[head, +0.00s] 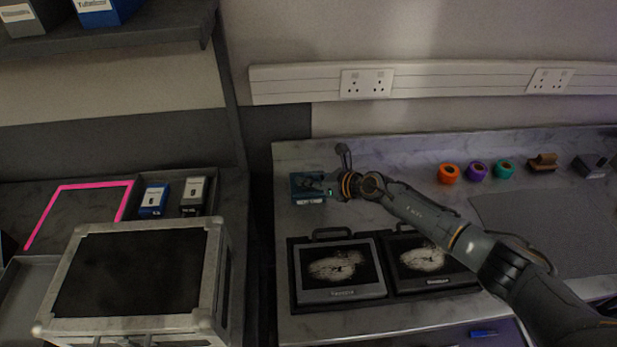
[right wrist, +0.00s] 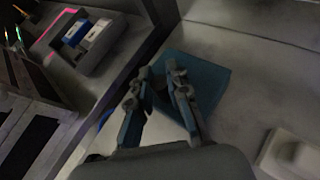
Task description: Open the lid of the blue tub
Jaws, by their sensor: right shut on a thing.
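The small blue tub (head: 308,197) stands on the marble worktop, left of my right arm, with a pale label on its front. In the right wrist view its blue top (right wrist: 207,78) lies just beyond and under the fingers. My right gripper (head: 321,181) is at the tub's top right side, shut on its lid. I cannot tell whether the lid is raised. My left gripper is not in view.
Two dark framed cases (head: 340,268) lie in front of the tub. Orange (head: 448,173), purple and teal rings stand to the right. A grey-edged case (head: 130,275) and a tray with blue (head: 153,200) and grey boxes are left. The wall is behind.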

